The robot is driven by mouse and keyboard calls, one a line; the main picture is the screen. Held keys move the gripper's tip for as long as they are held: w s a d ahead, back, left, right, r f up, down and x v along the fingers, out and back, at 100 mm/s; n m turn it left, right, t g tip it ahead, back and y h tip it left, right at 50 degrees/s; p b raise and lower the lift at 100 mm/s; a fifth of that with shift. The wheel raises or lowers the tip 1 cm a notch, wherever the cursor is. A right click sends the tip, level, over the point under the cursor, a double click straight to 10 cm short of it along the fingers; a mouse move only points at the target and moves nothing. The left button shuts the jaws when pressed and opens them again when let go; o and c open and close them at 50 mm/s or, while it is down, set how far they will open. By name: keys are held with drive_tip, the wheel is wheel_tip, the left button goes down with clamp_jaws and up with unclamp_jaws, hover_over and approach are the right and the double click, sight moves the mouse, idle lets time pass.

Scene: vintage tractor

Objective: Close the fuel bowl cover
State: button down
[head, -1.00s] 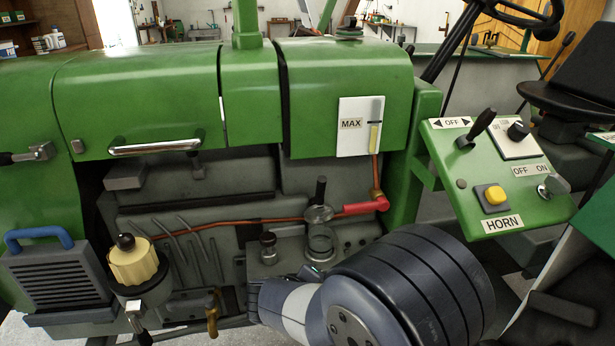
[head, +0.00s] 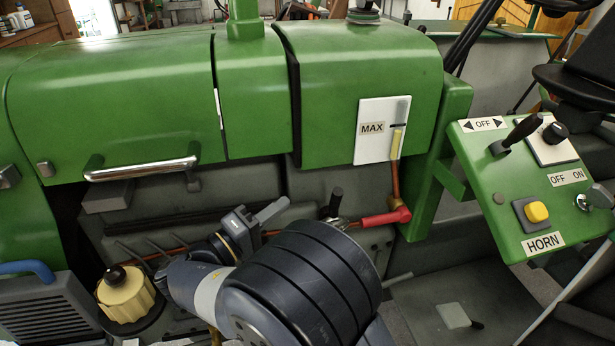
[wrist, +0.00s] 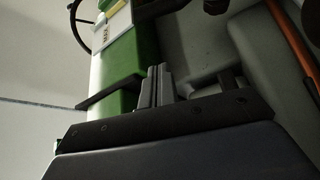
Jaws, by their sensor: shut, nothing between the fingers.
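In the head view my gripper (head: 270,211) is in front of the grey engine side, below the green hood. It is shut and empty, its fingers pointing up and right. The wrist view shows the two fingers (wrist: 157,86) side by side. Right of the gripper a black upright handle (head: 335,201) stands above my arm, with a bit of metal at its foot. It appears to belong to the fuel bowl fitting on the fuel line. A gap separates it from the fingers. My arm hides the glass bowl, so I cannot tell how its cover sits.
An orange fuel pipe with a red sleeve (head: 385,218) runs right of the handle to the white MAX gauge (head: 382,131). A cream cap (head: 125,293) is at lower left. The chrome hood handle (head: 141,168) is above. The green control panel (head: 515,185) stands at right.

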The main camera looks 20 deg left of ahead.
drive_tip(key=r+p, duration=0.1)
drive_tip(key=p, duration=0.1)
hover_over(334, 212)
drive_tip(key=a, duration=0.4)
drive_tip(key=shift+s+d+f, duration=0.25)
drive_tip(key=shift+s+d, duration=0.05)
drive_tip(key=shift+d, duration=0.3)
drive_tip(key=shift+d+f+b, duration=0.1)
drive_tip(key=shift+f+b, duration=0.05)
drive_tip(key=shift+b, duration=0.3)
